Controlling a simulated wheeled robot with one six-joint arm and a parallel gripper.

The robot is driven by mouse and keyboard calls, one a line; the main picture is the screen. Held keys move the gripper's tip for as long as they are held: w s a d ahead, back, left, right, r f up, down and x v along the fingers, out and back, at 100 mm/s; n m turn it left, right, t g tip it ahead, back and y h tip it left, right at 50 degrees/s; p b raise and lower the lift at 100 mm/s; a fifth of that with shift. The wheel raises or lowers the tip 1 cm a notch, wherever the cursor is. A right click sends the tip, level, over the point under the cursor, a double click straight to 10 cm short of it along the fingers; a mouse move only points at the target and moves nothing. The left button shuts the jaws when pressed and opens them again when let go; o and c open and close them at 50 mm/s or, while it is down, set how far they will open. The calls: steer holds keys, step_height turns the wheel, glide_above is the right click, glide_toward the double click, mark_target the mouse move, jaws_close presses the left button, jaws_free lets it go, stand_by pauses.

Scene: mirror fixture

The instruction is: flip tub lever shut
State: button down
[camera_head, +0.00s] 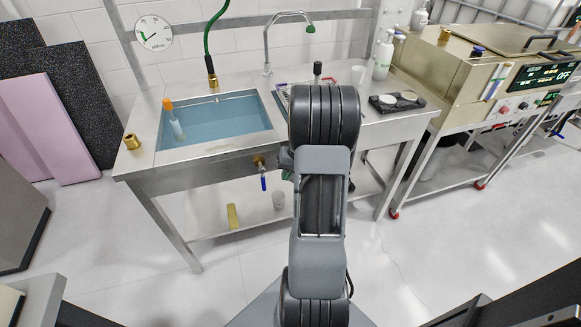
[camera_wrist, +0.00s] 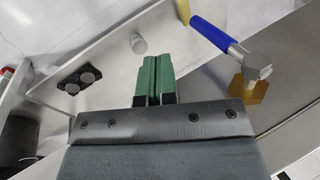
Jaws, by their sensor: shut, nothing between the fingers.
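The tub (camera_head: 215,124) is a steel basin of blue water set in the counter. Below its front edge a brass valve (camera_head: 258,161) carries a blue lever (camera_head: 264,183), which hangs downward. In the wrist view the blue lever (camera_wrist: 212,33) slants up-left from the metal valve and its brass fitting (camera_wrist: 245,88), to the right of my fingers. My gripper (camera_wrist: 154,78) has green fingers pressed together with nothing between them, apart from the lever. In the head view my arm hides most of my gripper.
A table leg (camera_head: 170,232) stands at the left. The floor in front is clear. A steel machine (camera_head: 470,80) stands at the right.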

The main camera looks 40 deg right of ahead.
mark_target(263, 180)
steer(key=shift+w+a+f, duration=0.45)
steer(key=shift+w+a, duration=0.05)
steer(key=shift+a, duration=0.2)
steer(key=shift+w+a+f, duration=0.4)
steer(key=shift+w+a, duration=0.1)
steer(key=shift+a, duration=0.15)
steer(key=shift+w+a+f, duration=0.45)
steer(key=shift+w+a, duration=0.05)
steer(key=shift+a, duration=0.2)
